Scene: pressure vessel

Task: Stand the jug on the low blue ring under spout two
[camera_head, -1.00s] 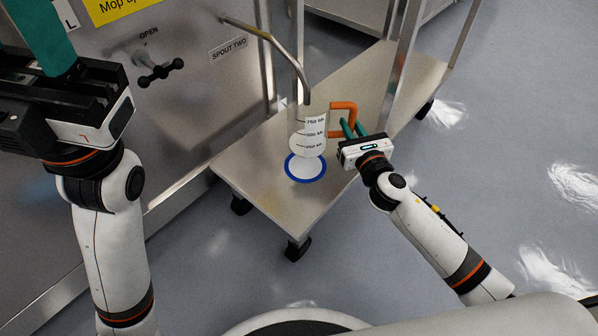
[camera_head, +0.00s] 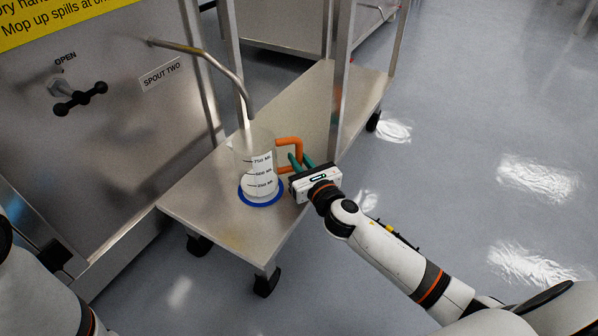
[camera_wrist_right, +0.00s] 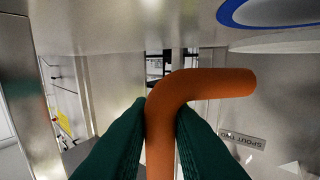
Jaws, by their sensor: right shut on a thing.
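The clear jug (camera_head: 256,160) with black volume marks stands upright over the low blue ring (camera_head: 262,204) on the steel shelf. The ring's front edge shows around the jug's base. Whether the base touches the ring I cannot tell. The tip of spout two (camera_head: 250,112) hangs just above the jug's mouth. My right gripper (camera_head: 297,163) is shut on the jug's orange handle (camera_head: 290,142), to the right of the jug. In the right wrist view the green fingers (camera_wrist_right: 160,125) close around the handle (camera_wrist_right: 205,88), with the blue ring (camera_wrist_right: 235,20) at the top right. My left gripper is out of view.
The wheeled steel shelf (camera_head: 215,215) has bare room left of the jug and behind it. A steel post (camera_head: 340,75) rises close behind my right gripper. The valve handle (camera_head: 80,98) marked OPEN and the SPOUT TWO label (camera_head: 161,73) are on the vessel wall.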

